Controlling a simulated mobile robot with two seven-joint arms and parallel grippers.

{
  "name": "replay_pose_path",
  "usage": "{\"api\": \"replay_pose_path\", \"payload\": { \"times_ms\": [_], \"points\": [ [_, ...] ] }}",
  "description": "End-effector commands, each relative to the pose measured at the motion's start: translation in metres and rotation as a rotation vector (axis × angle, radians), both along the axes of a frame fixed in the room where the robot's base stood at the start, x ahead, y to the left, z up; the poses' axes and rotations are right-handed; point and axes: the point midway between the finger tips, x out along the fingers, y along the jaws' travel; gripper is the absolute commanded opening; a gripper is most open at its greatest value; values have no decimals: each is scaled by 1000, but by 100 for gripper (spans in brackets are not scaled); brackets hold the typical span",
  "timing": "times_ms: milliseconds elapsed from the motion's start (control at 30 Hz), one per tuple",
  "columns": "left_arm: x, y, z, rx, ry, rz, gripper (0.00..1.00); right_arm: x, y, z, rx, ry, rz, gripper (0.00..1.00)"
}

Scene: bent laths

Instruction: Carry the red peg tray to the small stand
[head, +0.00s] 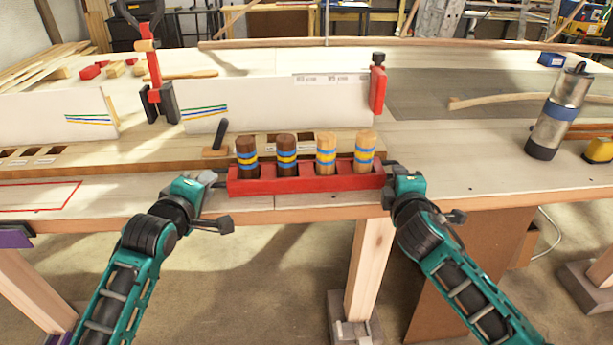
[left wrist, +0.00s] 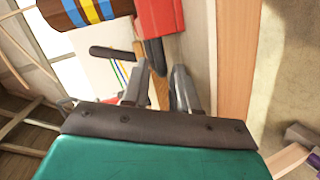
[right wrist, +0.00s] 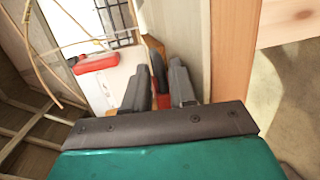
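The red peg tray (head: 300,184) is level at the front edge of the workbench. Several upright pegs stand in it, two dark brown (head: 286,151) and two light (head: 326,156), with blue and yellow bands. My left gripper (head: 221,180) is at its left end; in the left wrist view the fingers (left wrist: 160,85) close around a red end part of the tray (left wrist: 160,18). My right gripper (head: 387,180) is at the right end; a bit of red shows between its fingers (right wrist: 163,92). I cannot pick out the small stand for certain.
A white panel (head: 280,103) with red clamps (head: 378,90) stands behind the tray. A block with a black handle (head: 221,134) is near its left end. A metal flask (head: 560,110) stands at right. A purple-edged piece (head: 14,237) is at far left.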

Motion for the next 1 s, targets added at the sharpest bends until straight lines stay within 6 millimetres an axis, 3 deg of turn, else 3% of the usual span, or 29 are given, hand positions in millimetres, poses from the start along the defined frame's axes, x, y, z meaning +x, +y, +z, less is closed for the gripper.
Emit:
{"api": "replay_pose_path", "payload": {
  "times_ms": [233, 300, 1000],
  "points": [
    [0, 0, 0, 0, 1, 0, 4, 0, 0, 0, 0, 0, 0, 1],
    [0, 0, 0, 0, 1, 0, 0, 0, 0, 0, 0, 0, 0, 0],
    [0, 1, 7, 4, -2, 0, 0, 0, 0, 8, 0, -3, -1, 0]
  ]
}}
